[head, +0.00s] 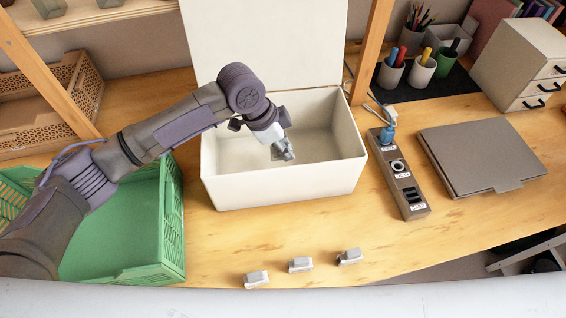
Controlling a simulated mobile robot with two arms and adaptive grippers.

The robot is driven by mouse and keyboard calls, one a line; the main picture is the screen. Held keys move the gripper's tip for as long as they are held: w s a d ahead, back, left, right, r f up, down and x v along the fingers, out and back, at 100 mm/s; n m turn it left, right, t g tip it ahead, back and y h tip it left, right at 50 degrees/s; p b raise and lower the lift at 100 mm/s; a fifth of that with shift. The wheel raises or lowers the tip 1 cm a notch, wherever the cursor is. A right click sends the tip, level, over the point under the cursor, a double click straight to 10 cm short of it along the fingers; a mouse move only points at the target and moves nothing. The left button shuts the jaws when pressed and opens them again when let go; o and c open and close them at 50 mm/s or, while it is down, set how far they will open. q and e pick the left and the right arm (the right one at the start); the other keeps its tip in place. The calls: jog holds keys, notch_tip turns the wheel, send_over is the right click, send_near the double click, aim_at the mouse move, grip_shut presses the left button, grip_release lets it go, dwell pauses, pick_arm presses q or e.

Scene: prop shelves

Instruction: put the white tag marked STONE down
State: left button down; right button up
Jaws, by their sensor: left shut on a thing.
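My left gripper (283,151) reaches in from the left and points down over the open white box (285,188), near the middle of its opening. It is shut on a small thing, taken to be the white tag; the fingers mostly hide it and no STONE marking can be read. I cannot tell whether it touches the box floor. Three small pale tag-like blocks stand in a row at the table's front: left (257,279), middle (300,265) and right (349,256). Their markings cannot be read. My right gripper is not in view.
The box's lid (255,45) stands raised behind it. A green crate (172,225) is at the left, under my arm. A power strip (405,190), a grey folder (482,157) and pen cups (420,72) are at the right. Bare table lies in front of the box.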

aim_at(272, 149)
pick_arm(q)
jog(key=shift+f, duration=3.2)
jog(key=c, duration=1.1)
grip_release()
jog(key=v, duration=1.2)
jog(key=shift+a+r+b, duration=0.1)
jog(key=shift+r+b, duration=0.05)
jog(key=shift+b, duration=0.15)
